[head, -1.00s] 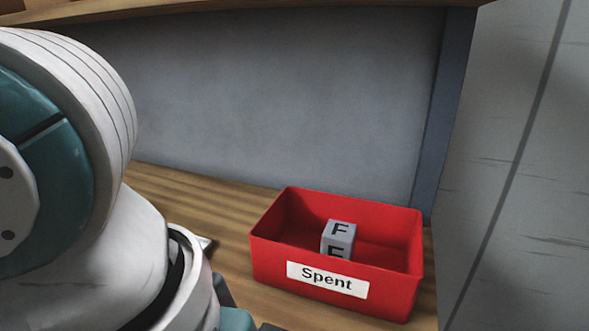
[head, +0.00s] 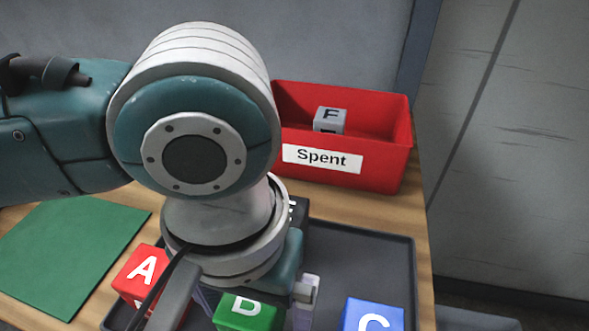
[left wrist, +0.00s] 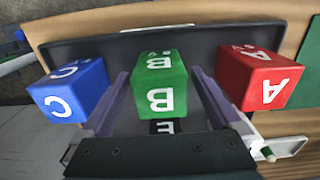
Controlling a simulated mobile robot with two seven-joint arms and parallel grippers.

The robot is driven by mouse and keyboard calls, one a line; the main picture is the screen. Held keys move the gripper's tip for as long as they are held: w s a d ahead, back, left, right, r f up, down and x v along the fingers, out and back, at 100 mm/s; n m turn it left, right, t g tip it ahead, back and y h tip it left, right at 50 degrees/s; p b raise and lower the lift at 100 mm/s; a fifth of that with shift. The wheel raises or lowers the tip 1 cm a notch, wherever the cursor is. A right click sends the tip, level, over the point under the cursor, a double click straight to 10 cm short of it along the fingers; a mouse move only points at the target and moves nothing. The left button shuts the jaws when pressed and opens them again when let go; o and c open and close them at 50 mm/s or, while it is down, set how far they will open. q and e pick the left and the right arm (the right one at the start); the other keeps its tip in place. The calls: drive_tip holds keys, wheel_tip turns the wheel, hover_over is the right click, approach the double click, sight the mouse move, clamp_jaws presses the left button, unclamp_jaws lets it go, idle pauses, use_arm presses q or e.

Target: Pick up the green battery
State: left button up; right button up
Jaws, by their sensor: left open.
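The green battery is a green block marked B (head: 243,313), on a dark grey tray (head: 375,262) at the bottom of the head view. It also shows in the left wrist view (left wrist: 160,82). My left gripper (left wrist: 161,74) is open, with one finger on each side of the green block. A gap shows between the block and each finger, so I cannot see contact. In the head view my left wrist hides part of the block and tray. My right gripper is not in view.
A red block A (head: 143,275) and a blue block C (head: 373,314) flank the green one. A black lettered block (left wrist: 164,127) is partly hidden. A red bin labelled Spent (head: 388,160) holds a grey block F (head: 329,119). A green mat (head: 70,250) lies left.

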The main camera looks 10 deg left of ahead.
use_arm(q)
drive_tip(key=shift+f, duration=0.95)
drive_tip(key=shift+c, duration=0.3)
clamp_jaws()
